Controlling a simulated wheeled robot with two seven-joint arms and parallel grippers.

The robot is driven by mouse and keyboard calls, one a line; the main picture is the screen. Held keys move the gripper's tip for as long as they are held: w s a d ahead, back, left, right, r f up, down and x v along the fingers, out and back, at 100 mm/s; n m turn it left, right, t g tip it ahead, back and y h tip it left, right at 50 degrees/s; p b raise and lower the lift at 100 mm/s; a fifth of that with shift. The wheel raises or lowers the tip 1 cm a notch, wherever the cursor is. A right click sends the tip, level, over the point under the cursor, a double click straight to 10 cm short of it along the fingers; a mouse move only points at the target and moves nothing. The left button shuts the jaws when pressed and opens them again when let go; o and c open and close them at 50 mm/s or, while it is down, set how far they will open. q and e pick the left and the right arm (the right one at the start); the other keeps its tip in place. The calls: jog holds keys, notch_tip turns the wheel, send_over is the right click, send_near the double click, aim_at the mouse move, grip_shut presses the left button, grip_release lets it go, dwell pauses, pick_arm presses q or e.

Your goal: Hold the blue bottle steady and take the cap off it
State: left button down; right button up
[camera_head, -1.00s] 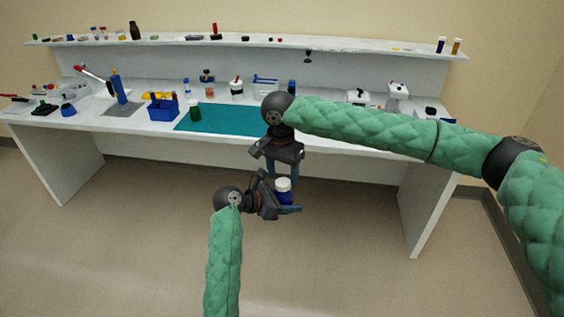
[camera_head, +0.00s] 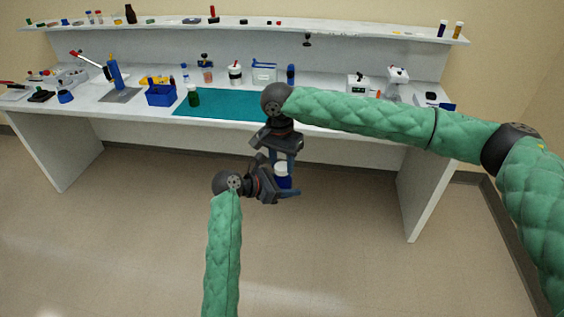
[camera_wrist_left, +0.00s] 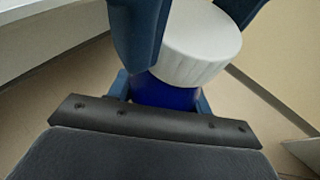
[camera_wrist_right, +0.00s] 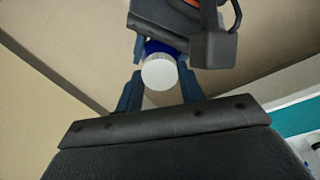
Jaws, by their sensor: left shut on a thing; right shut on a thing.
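The blue bottle (camera_head: 284,182) with its white ribbed cap (camera_head: 281,168) is held in the air in front of the bench. My left gripper (camera_head: 287,187) is shut on the bottle's body, which also shows in the left wrist view (camera_wrist_left: 165,94). My right gripper (camera_head: 284,160) comes down from above, shut on the cap, a finger on each side. In the left wrist view the cap (camera_wrist_left: 200,45) sits on top of the bottle between the right fingers. The right wrist view looks down on the cap (camera_wrist_right: 160,73); most of the bottle is hidden below it.
The white bench (camera_head: 340,133) stands behind my grippers, with a teal mat (camera_head: 220,106), a blue bin (camera_head: 161,97), a green bottle (camera_head: 194,97) and instruments on it. A shelf (camera_head: 350,32) with small items runs along the back. The floor around the held bottle is clear.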

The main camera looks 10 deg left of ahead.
jog(key=shift+n, duration=1.4)
jog(key=o, duration=1.1)
jog(key=shift+r, duration=0.1)
jog(key=shift+a+r, duration=0.1)
jog(key=shift+r, duration=2.1)
jog(key=shift+c, duration=0.4)
jog(key=shift+s+r+m, duration=0.1)
jog(key=shift+r+m, duration=1.3)
jog(key=shift+m, duration=0.1)
jog(key=shift+f, duration=3.85)
